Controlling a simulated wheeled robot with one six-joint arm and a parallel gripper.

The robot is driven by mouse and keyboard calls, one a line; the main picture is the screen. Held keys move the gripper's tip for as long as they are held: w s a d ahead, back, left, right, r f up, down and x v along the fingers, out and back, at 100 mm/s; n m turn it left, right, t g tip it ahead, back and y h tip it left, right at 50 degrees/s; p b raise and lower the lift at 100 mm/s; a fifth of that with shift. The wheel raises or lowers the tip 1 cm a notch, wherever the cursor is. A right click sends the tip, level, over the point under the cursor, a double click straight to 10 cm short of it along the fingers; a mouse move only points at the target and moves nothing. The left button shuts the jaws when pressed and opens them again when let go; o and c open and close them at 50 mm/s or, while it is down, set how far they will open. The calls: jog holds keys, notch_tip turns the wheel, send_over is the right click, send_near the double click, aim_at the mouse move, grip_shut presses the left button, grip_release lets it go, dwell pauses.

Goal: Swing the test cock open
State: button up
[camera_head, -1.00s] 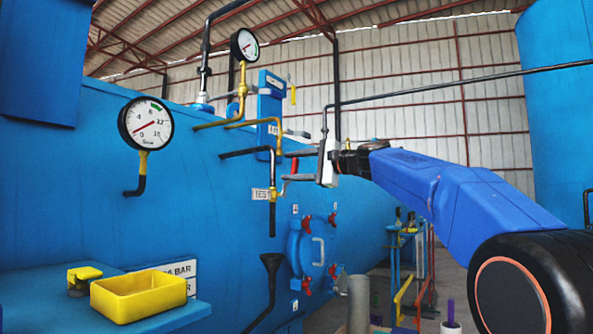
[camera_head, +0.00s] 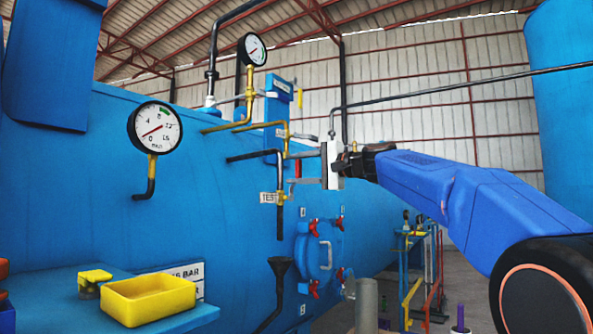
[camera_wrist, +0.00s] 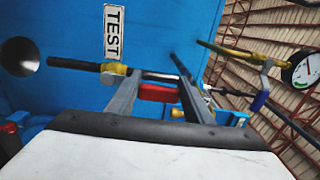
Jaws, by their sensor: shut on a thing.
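The test cock is a brass valve (camera_head: 280,198) on a thin black pipe beside the TEST label (camera_head: 268,198), on the blue vessel's side. Its red handle (camera_head: 298,168) stands close to upright, up and right of the brass body. My gripper (camera_head: 293,169) reaches in from the right and is shut on the red handle. In the wrist view the red handle (camera_wrist: 158,92) lies between the fingers of my gripper (camera_wrist: 157,86), with the brass body (camera_wrist: 115,70) just beyond the left finger. The exact finger contact is partly hidden.
A black funnel (camera_head: 280,265) stands below the pipe's open end. A round hatch (camera_head: 316,258) with red clamps is below my gripper. Brass and black gauge pipes (camera_head: 243,112) run close above. A yellow tray (camera_head: 150,300) sits on the blue shelf at lower left.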

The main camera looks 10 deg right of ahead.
jog(key=o, duration=1.2)
jog(key=shift+f, duration=0.1)
jog(key=shift+s+d, duration=0.1)
jog(key=shift+s, duration=0.05)
jog(key=v, duration=1.7)
jog(key=shift+s, duration=0.1)
